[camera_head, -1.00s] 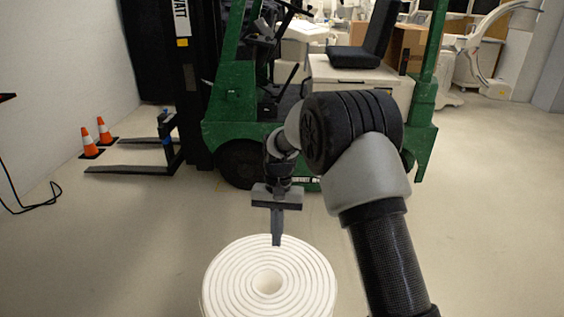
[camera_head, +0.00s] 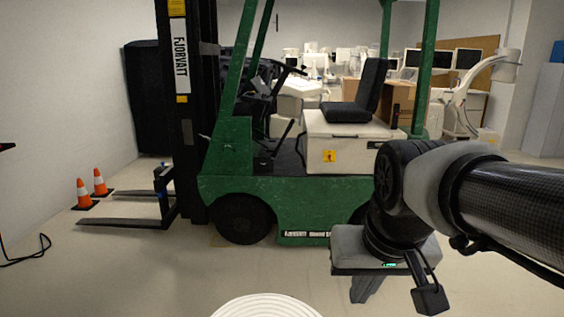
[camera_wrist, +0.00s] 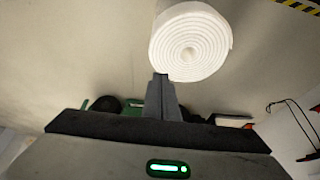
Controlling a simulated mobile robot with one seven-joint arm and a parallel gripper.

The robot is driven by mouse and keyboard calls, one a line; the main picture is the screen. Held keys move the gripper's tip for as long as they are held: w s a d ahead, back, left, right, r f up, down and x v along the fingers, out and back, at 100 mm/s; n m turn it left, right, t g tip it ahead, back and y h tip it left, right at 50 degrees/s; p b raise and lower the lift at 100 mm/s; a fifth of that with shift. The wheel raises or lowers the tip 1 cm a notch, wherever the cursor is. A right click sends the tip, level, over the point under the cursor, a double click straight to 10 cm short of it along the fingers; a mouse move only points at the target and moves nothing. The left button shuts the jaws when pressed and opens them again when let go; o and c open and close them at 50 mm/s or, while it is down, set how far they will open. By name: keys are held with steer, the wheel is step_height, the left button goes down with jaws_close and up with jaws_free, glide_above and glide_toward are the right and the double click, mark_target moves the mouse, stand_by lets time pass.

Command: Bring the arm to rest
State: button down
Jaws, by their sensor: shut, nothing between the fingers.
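My gripper (camera_head: 366,288) is at the lower right of the head view, in front of the forklift, with its fingers together and pointing down. Nothing is held. In the wrist view the shut fingers (camera_wrist: 161,80) point toward a white coiled roll (camera_wrist: 190,45). In that view the fingertips overlap the roll's lower left edge; I cannot tell the gap between them. In the head view only the top rim of the roll (camera_head: 266,306) shows at the bottom edge, left of my gripper. My arm reaches in from the right edge.
A green forklift (camera_head: 222,165) stands across the middle, its forks (camera_head: 120,222) reaching left. Two orange cones (camera_head: 83,193) stand by the left wall. A cable (camera_head: 30,255) lies on the floor at left. Bare floor (camera_head: 130,280) lies in front of the forks.

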steer(key=s+d+t, duration=0.1)
steer(key=s+d, duration=0.1)
steer(key=s, duration=0.4)
step_height(320, 180, up, 18)
steer(key=p, duration=1.8)
steer(key=shift+w+a+f, duration=0.15)
steer(key=shift+w+f, duration=0.1)
steer(key=shift+w, duration=0.05)
steer(key=shift+a+f, duration=0.1)
steer(key=shift+a, duration=0.05)
